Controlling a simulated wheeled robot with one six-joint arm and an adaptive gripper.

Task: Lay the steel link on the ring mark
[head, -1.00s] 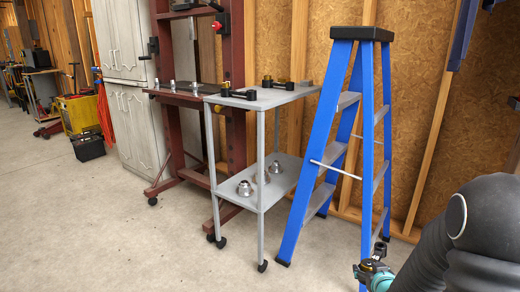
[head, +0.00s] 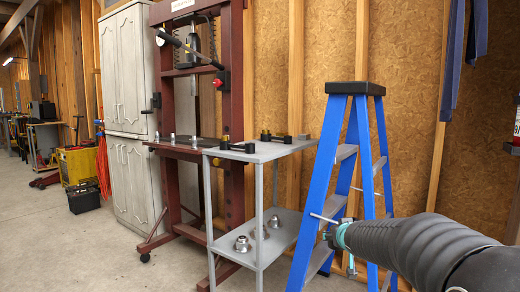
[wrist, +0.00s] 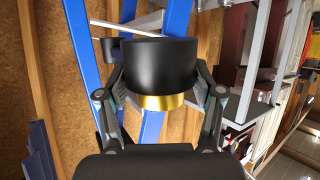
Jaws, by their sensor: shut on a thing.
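My gripper (head: 340,238) is at the end of my outstretched arm, in front of the blue ladder in the head view. In the wrist view my gripper (wrist: 162,94) is shut on a black round part (wrist: 160,62) with a brass-coloured band. Its colours match the two black links (head: 238,147) (head: 274,138) with brass bushings on the grey cart's top (head: 262,153). I cannot tell from its visible end whether it is the steel link. The held part is too small to make out in the head view. I see no ring mark in either view.
The blue stepladder (head: 331,170) stands right of the cart, close to my gripper. Metal bushings (head: 243,244) sit on the cart's lower shelf. A dark red press (head: 236,85) and a pale cabinet (head: 124,70) stand behind and left.

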